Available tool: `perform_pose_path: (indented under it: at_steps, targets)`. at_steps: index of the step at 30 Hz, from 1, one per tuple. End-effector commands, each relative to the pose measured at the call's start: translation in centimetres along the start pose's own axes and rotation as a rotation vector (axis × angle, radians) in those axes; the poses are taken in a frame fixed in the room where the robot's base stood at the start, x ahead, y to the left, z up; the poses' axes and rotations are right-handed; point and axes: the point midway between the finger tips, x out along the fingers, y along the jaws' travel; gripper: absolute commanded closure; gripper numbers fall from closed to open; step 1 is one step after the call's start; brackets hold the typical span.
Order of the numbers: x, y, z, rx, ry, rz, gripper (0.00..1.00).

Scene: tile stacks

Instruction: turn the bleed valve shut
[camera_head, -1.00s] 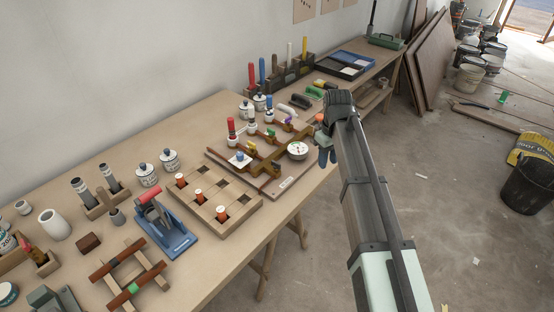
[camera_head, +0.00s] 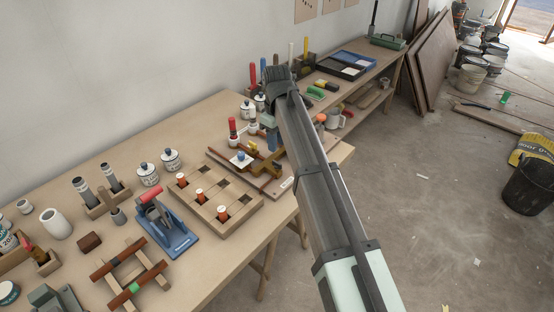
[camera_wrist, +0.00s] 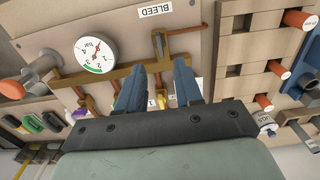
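The pipe board (camera_head: 222,154) lies on the workbench, with brass pipework (camera_head: 262,167) on it.
A wooden rack (camera_head: 216,196) with several orange-topped pegs is left of the board. A blue clamp-like tool (camera_head: 176,238) with a red handle stands beside it. White jars (camera_head: 148,174) stand behind.

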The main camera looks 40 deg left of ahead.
Motion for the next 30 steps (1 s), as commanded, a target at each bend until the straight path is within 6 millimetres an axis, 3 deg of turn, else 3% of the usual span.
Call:
perform_pose_path:
  at_steps: [6,12,19,28,30]
  targets:
    - [4.0,0.0,0.1,0.001,-0.001,-0.001,0.65]
    - [6.5,0.0,0.0,0.001,-0.001,0.000,0.65]
    - [7.8,0.0,0.0,0.001,0.001,0.000,0.65]
    - [7.9,0.0,0.0,0.001,0.001,0.001,0.65]
    - [7.9,0.0,0.0,0.001,0.001,0.001,0.71]
